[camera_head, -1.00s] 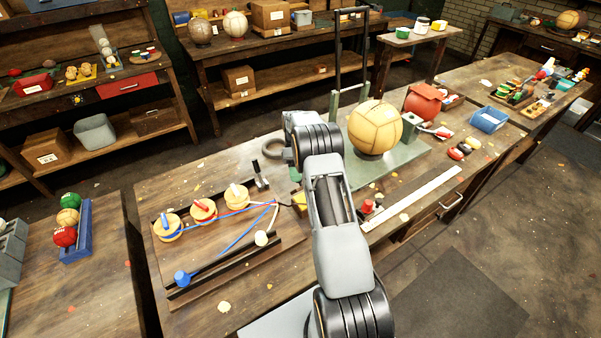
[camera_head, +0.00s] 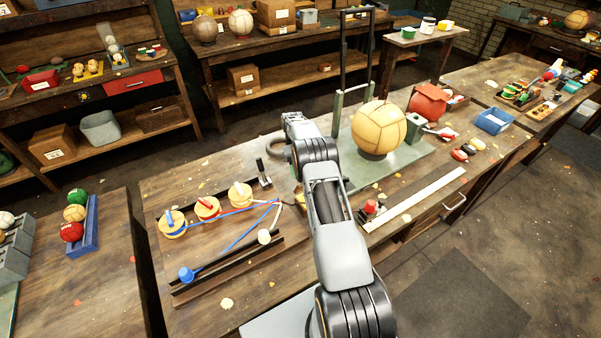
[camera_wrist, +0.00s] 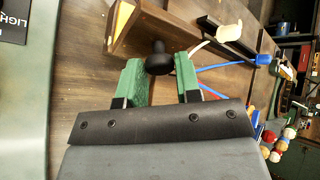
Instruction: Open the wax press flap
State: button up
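In the wrist view, a round black knob (camera_wrist: 159,60) stands between the tips of my gripper's two green fingers (camera_wrist: 162,71). The fingers are apart; I cannot tell whether either one touches the knob. A wooden edge (camera_wrist: 122,22) lies just beyond it, perhaps part of the wax press. No flap can be clearly told apart. In the head view, a yellow piece (camera_head: 299,201) shows beside my arm on the workbench (camera_head: 215,170). My arm hides the gripper and the knob there.
Left of my arm is a board with thread spools (camera_head: 207,207) and blue cord. A black upright lever (camera_head: 262,175) stands behind it. Right of my arm, a large tan ball (camera_head: 379,128) sits on a green plate (camera_head: 400,160) near a tall black frame (camera_head: 342,55). A pale ruler (camera_head: 415,200) lies in front.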

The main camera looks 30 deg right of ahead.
jog(key=o, duration=0.4)
jog(key=shift+r, duration=0.1)
jog(key=s+r, duration=0.1)
jog(key=r, duration=0.2)
jog(key=s+a+r+p, duration=0.1)
jog(key=s+r, duration=0.1)
jog(key=r, duration=0.1)
jog(key=s+r+p, duration=0.1)
jog(key=s+r, duration=0.1)
jog(key=r, duration=0.1)
jog(key=shift+s+a+r, duration=0.15)
jog(key=shift+a, duration=0.1)
jog(key=s+r, duration=0.1)
jog(key=s, duration=0.1)
jog(key=s+a+r, duration=0.1)
jog(key=s, duration=0.2)
jog(key=s+a+r, duration=0.1)
jog(key=s, duration=0.2)
jog(key=shift+s+a+r, duration=0.1)
jog(key=shift+a+r, duration=0.1)
jog(key=shift+r, duration=0.05)
